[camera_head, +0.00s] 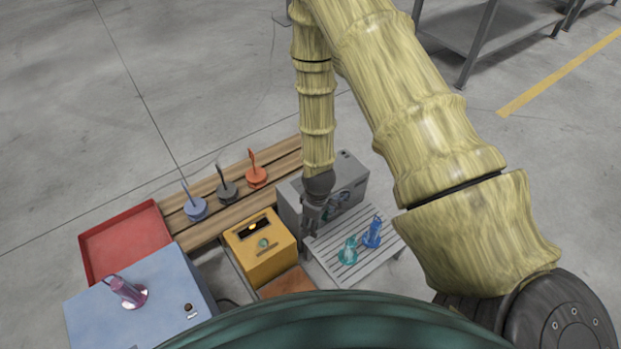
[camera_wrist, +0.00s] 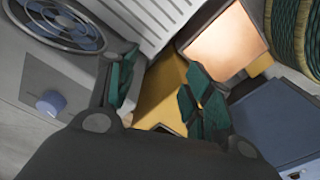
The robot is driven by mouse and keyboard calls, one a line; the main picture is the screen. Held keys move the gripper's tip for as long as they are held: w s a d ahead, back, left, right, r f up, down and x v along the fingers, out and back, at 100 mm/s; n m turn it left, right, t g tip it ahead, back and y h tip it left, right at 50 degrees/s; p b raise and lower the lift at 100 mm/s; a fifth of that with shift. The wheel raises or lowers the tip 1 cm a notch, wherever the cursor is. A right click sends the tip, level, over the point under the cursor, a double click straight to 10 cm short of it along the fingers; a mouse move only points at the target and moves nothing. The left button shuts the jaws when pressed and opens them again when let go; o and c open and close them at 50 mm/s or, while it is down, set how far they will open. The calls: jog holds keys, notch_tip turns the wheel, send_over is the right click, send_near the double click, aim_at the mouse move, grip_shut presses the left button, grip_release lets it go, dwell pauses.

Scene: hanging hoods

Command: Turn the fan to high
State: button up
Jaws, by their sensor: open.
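The fan is a grey box (camera_head: 354,177) behind and beside my gripper in the head view. In the wrist view its round blue-bladed fan grille (camera_wrist: 62,22) is at the upper left, with a pale blue-grey knob (camera_wrist: 50,103) on the same face below it. My gripper (camera_head: 313,218) points down beside the box's near left end. In the wrist view the gripper (camera_wrist: 160,92) is open, with dark green finger pads apart and nothing held between them. The knob lies left of the left finger, apart from it. I cannot read any setting marks on the knob.
A yellow box (camera_head: 262,267) with a green knob stands left of my gripper. A slatted grey table (camera_head: 338,278) bears teal and blue clear items at right. A blue box (camera_head: 150,318), a red tray (camera_head: 90,243) and a wooden bench (camera_head: 230,213) with three coloured pieces lie left.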

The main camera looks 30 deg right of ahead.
jog(key=w+d+r+n, duration=0.25)
jog(key=w+r, duration=0.25)
jog(key=w, duration=0.3)
jog(key=w+d+r+n, duration=0.2)
jog(key=w+d+r, duration=0.25)
jog(key=w, duration=0.25)
jog(key=shift+h, duration=0.3)
jog(key=f+b, duration=0.1)
jog(key=f, duration=0.5)
jog(key=f+b, duration=0.1)
jog(key=f, duration=0.3)
jog(key=shift+w+a+f+b, duration=0.1)
jog(key=shift+w+a+b, duration=0.2)
jog(key=shift+w, duration=0.1)
jog(key=c, duration=1.1)
